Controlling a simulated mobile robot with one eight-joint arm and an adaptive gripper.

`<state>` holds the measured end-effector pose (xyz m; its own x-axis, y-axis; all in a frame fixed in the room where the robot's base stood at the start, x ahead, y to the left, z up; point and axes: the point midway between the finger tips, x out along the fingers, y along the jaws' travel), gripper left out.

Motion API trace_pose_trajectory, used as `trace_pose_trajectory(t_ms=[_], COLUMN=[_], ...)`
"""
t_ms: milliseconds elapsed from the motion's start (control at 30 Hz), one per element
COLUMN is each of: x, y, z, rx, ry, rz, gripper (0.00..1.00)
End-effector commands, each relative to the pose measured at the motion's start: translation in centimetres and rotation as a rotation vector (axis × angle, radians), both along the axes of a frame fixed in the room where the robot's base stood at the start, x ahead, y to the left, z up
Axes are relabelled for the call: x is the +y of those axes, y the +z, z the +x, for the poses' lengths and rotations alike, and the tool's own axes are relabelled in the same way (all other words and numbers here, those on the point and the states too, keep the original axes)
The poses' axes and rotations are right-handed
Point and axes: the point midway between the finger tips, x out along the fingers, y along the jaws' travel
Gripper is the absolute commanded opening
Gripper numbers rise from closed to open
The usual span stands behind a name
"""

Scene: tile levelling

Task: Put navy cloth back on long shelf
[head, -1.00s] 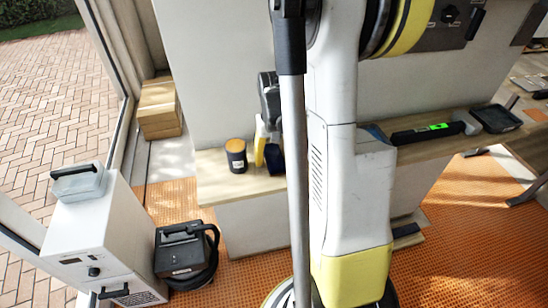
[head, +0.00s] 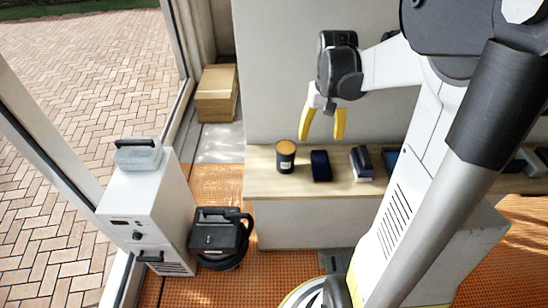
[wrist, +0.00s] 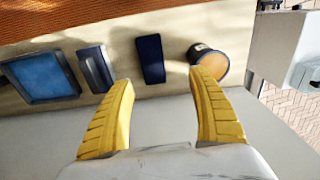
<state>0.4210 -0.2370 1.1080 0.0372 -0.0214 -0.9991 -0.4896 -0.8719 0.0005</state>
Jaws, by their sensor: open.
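The navy cloth (head: 320,166) is a small dark folded rectangle lying flat on the light wood long shelf (head: 262,186). It stands out in the wrist view (wrist: 151,59), apart from the things on either side. My gripper (head: 322,132) is open and empty above the shelf, its yellow fingers pointing down. In the wrist view the cloth shows just beyond and between the spread fingertips (wrist: 163,82), with no finger touching it.
A dark jar with an orange top (head: 286,157) stands left of the cloth. A dark block-like tool (head: 362,163) and a blue tray (wrist: 42,75) lie on its other side. A white cabinet (head: 148,205) and a black vacuum-like machine (head: 221,236) stand on the left.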

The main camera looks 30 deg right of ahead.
Motion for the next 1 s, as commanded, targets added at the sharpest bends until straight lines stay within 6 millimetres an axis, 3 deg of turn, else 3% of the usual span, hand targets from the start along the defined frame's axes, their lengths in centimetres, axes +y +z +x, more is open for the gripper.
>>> trace_pose_trajectory(t_ms=[167, 300, 500, 700, 1000], x=[8.0, 14.6, 21.0, 23.4, 23.5], y=[3.7, 5.8, 6.6, 6.6, 6.6], z=[-0.5, -2.0, -4.6, -5.8, -5.8], rx=[-0.142, -0.293, -0.475, -0.558, -0.566], ry=[0.152, 0.288, 0.435, 0.494, 0.497], rz=[-0.069, -0.116, -0.142, -0.145, -0.145], gripper=[0.68, 0.68, 0.68, 0.68, 0.68])
